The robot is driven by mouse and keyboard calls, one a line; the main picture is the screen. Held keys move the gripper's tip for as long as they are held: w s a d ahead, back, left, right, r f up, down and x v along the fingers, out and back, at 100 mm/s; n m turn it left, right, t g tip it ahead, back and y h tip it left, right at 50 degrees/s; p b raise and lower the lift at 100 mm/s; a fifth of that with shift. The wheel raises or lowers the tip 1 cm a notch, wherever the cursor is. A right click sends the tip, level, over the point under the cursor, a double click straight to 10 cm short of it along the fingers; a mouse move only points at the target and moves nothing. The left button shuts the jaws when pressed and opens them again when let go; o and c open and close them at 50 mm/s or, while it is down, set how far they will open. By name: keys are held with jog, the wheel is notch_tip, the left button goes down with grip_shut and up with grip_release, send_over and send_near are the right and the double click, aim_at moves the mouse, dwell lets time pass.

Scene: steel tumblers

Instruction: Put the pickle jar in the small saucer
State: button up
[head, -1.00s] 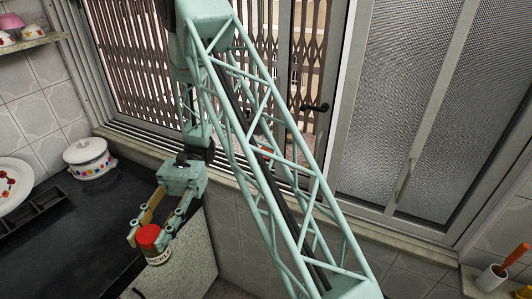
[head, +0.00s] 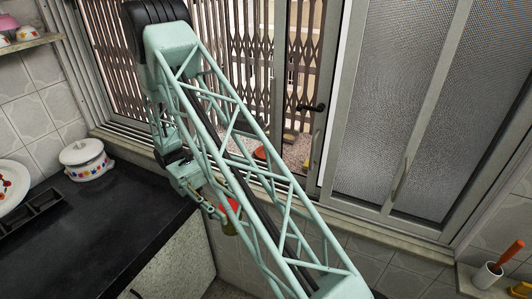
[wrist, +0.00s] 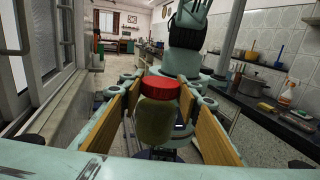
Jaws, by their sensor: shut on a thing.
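The pickle jar (wrist: 157,119), with a red lid and greenish contents, sits upright between the wooden pads of my gripper (wrist: 160,92) in the wrist view. My gripper is shut on it. In the head view the jar (head: 231,222) is partly hidden behind my lattice arm and is held in the air just right of the dark counter's edge. I cannot make out the small saucer for certain. An orange-red object (head: 261,153) shows partly behind my arm at the window, too covered to identify.
The black counter (head: 110,230) at left holds a white lidded pot (head: 85,158), a patterned plate (head: 13,187) and a dark rack (head: 30,215). Its middle is clear. A white holder with an orange-handled brush (head: 488,275) stands at far right.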

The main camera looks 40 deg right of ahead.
jog(key=w+d+r+n+t+h, duration=0.1)
jog(key=w+d+n+t+h, duration=0.2)
jog(key=w+d, duration=0.5)
jog(key=w+d+r+n+t+h+b, duration=0.1)
jog(key=w+d+n+t+h, duration=0.3)
jog(key=d, duration=1.2)
jog(key=w+d+r+n+t+h, duration=0.1)
jog(key=w+d+n+t+h, duration=0.3)
jog(key=w+d+h, duration=0.5)
jog(key=w+d+n, duration=0.2)
jog(key=w+d, duration=0.2)
jog(key=shift+w+r+b, duration=0.2)
jog(key=shift+r+b, duration=0.15)
jog(key=shift+r, duration=0.05)
jog(key=shift+f, duration=0.1)
notch_tip(320, 180, down, 6)
jog(key=shift+b, duration=0.45)
jog(key=shift+f+b, duration=0.3)
jog(key=shift+f, duration=1.6)
jog(key=shift+f, duration=0.1)
